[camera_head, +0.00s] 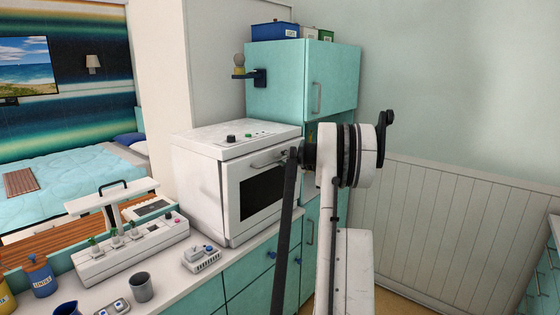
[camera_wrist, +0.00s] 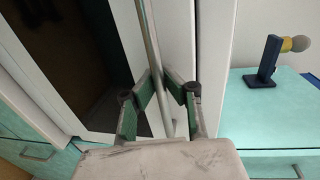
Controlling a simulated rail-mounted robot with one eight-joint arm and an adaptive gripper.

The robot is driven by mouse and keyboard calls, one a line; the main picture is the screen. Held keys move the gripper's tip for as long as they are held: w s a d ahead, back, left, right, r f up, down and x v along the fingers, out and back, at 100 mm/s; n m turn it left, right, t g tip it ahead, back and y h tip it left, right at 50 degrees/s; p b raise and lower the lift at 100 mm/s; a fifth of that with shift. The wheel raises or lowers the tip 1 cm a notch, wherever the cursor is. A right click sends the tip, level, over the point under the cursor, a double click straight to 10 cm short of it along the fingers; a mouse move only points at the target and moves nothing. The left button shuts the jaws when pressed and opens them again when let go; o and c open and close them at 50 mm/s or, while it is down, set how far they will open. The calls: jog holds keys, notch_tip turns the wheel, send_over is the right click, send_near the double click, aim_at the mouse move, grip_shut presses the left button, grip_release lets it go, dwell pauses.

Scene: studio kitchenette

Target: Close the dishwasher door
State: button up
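The dishwasher (camera_head: 198,179) is a white box on the counter, with a knob and a green button on top. Its door (camera_head: 231,193) has a dark window and a bar handle (camera_head: 266,160) near the top. The door stands close to the body; I cannot tell whether a narrow gap is left. In the wrist view the handle (camera_wrist: 150,35) runs between the fingers of my gripper (camera_wrist: 160,76). The fingertips close in on both sides of the bar and look shut on it. In the head view my arm hides the fingers and the door's right part.
A teal cabinet (camera_head: 290,75) stands behind the dishwasher, with a dark blue wall lamp (camera_wrist: 267,62) on its side. On the counter are a white planter box (camera_head: 130,250), a grey cup (camera_head: 141,287) and a small white item with blue parts (camera_head: 201,258). Teal drawers lie below.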

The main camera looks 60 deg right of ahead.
grip_shut()
jog(key=shift+w+d+b, duration=0.1)
jog(key=shift+w+b, duration=0.25)
jog(key=shift+w, duration=0.3)
jog(key=shift+o, duration=0.4)
grip_release()
jog(key=shift+w+r, duration=0.15)
jog(key=shift+w, duration=0.05)
jog(key=o, duration=0.6)
jog(key=shift+s, duration=0.1)
jog(key=shift+o, duration=0.2)
jog(key=shift+s, duration=0.1)
jog(key=v, duration=1.1)
jog(key=shift+s, duration=0.35)
jog(key=shift+w+r, duration=0.1)
